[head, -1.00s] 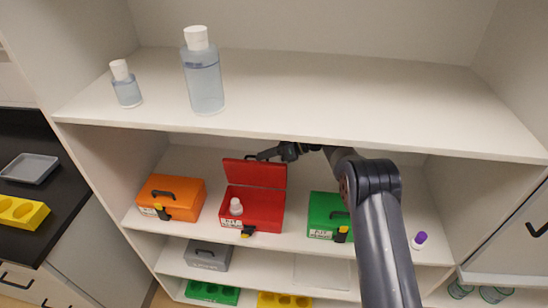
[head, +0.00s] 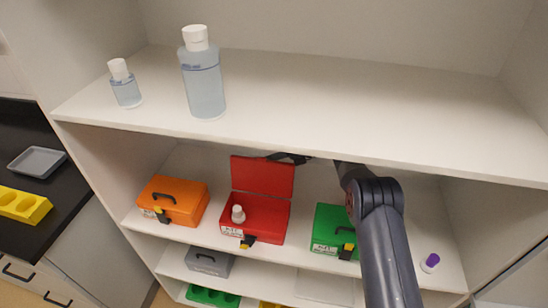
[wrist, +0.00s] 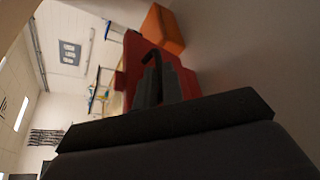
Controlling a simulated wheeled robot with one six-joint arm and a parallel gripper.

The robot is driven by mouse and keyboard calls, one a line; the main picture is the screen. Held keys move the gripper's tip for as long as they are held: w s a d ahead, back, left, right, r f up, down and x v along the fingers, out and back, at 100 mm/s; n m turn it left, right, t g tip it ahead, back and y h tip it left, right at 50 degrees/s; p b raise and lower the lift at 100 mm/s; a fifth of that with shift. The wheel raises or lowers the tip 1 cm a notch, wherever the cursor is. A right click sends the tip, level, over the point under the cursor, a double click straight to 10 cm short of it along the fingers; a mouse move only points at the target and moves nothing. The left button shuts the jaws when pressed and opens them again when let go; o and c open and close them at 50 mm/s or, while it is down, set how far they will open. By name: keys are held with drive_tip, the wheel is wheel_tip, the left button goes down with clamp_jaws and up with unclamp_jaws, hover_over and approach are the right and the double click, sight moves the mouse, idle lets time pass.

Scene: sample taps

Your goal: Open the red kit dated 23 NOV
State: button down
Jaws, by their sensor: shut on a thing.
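The red kit (head: 267,222) stands on the middle shelf with its lid (head: 262,177) raised at the back and its inside showing. A small white-capped bottle (head: 238,214) stands inside it. A black and yellow latch (head: 247,242) hangs at its front. The date on its label is too small to read. My gripper (head: 285,158) is behind the lid's top edge, mostly hidden by the upper shelf. In the wrist view, my gripper (wrist: 157,84) is shut on the black handle (wrist: 152,58) of the red lid (wrist: 132,62).
An orange kit (head: 174,201) stands left of the red one and a green kit (head: 333,230) right, partly behind my arm. The upper shelf (head: 330,115) overhangs closely. A purple-capped bottle (head: 430,263) stands at the right. A grey kit (head: 210,260) is on the shelf below.

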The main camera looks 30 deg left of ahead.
drive_tip(key=shift+s+f, duration=0.1)
drive_tip(key=shift+f, duration=0.15)
drive_tip(key=c, duration=1.8)
unclamp_jaws()
drive_tip(key=shift+r, duration=0.1)
drive_tip(key=b+v, duration=0.3)
drive_tip(key=v, duration=0.7)
drive_tip(key=shift+w+d, duration=0.2)
drive_tip(key=shift+d, duration=0.1)
drive_tip(key=p+x, duration=0.1)
drive_tip(key=x, duration=0.6)
drive_tip(key=shift+p, duration=0.35)
drive_tip(key=shift+w+r, duration=0.1)
drive_tip(key=shift+r, duration=0.05)
